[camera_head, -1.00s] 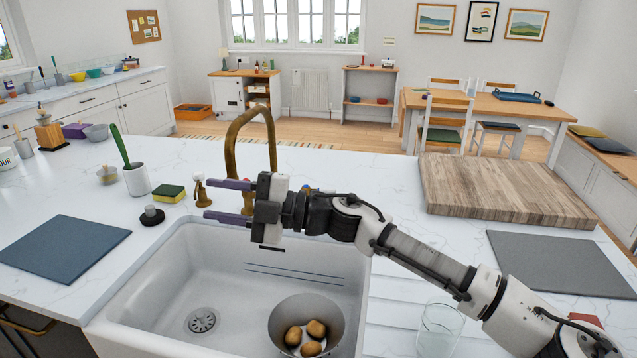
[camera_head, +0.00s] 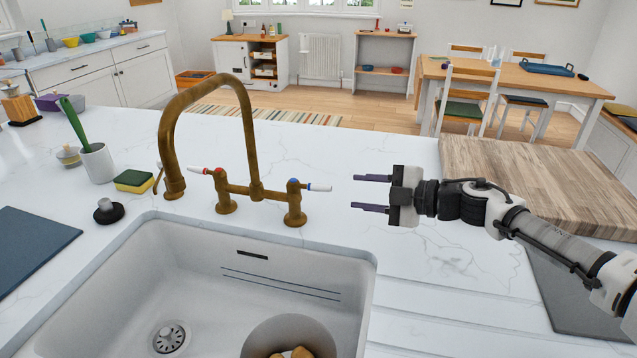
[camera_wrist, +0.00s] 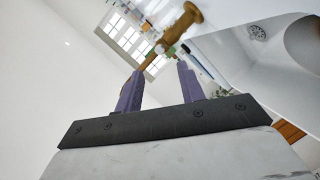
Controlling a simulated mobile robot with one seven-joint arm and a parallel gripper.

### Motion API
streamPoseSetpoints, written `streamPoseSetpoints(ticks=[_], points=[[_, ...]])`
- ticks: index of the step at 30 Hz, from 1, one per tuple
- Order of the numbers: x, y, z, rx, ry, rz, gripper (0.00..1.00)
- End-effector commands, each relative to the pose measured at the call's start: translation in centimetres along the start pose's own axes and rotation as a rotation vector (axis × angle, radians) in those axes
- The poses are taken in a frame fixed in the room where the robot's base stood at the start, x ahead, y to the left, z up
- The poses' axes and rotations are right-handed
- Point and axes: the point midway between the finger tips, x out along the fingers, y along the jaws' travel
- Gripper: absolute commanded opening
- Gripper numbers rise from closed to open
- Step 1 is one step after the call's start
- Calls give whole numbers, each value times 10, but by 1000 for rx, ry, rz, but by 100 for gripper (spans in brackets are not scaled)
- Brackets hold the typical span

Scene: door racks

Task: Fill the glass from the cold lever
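The brass tap (camera_head: 249,130) stands behind the sink, its spout arching up and over to the left. Its cold lever (camera_head: 318,187), with a blue mark and a white end, points right from the right valve. Its hot lever (camera_head: 200,170), with a red mark, points left. My gripper (camera_head: 356,193) is open and empty to the right of the cold lever, its two purple fingers pointing left towards it with a gap between. In the wrist view, part of the tap shows beyond the open fingers (camera_wrist: 160,70). The glass is not in view now.
A metal bowl (camera_head: 290,333) with potatoes sits in the white sink (camera_head: 205,255). A sponge (camera_head: 133,181), a black stopper (camera_head: 108,211) and a pot with a green-handled brush (camera_head: 97,163) stand left of the tap. A wooden board (camera_head: 520,175) lies behind my arm.

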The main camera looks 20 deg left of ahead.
Motion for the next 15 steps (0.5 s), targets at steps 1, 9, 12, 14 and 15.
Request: streamPoseSetpoints(ticks=[1,9,12,14,15], points=[[12,2,-3,2,6,-3,39],[70,3,-3,1,5,-1,39],[87,2,-3,3,5,-1,39],[95,2,-2,2,4,0,39],[100,2,-2,1,4,1,39]])
